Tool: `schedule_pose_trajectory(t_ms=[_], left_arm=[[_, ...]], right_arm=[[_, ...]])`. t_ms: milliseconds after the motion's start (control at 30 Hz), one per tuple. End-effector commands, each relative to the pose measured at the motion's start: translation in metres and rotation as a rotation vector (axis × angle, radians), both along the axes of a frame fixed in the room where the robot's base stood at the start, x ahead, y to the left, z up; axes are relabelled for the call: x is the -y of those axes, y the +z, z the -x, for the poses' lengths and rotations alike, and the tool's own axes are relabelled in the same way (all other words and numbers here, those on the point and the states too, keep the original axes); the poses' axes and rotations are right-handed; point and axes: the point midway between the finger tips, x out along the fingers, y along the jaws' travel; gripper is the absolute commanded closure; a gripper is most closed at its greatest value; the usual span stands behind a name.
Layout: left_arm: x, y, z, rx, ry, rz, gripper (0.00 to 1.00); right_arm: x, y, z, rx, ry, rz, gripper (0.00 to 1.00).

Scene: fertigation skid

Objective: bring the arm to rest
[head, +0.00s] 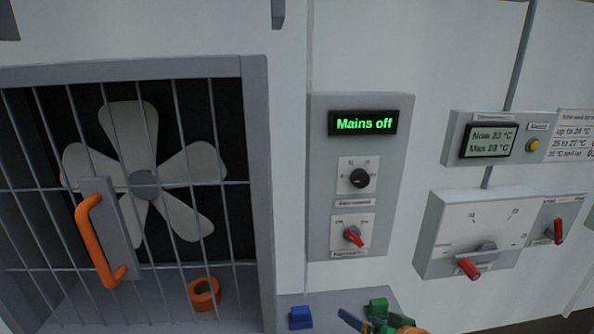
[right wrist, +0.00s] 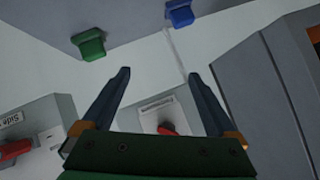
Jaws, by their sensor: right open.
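My right gripper (head: 362,318) shows at the bottom edge of the head view, in front of the grey shelf and mostly cut off. In the right wrist view its two dark fingers (right wrist: 168,69) are spread apart with nothing between them. Behind the fingers in that view is the panel with a red knob (right wrist: 168,129). My left gripper is in neither view.
A blue block (head: 300,317) and a green block (head: 377,307) are at the shelf (head: 325,300). A "Mains off" panel (head: 320,180) is above. Left is a barred fan guard (head: 258,180) with an orange handle (head: 93,240); right are switch boxes (head: 435,235).

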Motion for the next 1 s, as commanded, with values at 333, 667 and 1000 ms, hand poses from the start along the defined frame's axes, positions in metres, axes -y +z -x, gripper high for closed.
schedule_pose_trajectory(t_ms=[333,667,1000], left_arm=[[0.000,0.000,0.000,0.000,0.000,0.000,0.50],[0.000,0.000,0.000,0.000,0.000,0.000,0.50],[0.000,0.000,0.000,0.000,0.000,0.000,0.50]], right_arm=[[-0.009,-0.103,0.160,-0.361,0.200,0.386,0.07],[0.003,-0.156,0.236,-0.583,0.294,0.524,0.07],[0.002,-0.270,0.254,-0.650,0.323,0.520,0.07]])
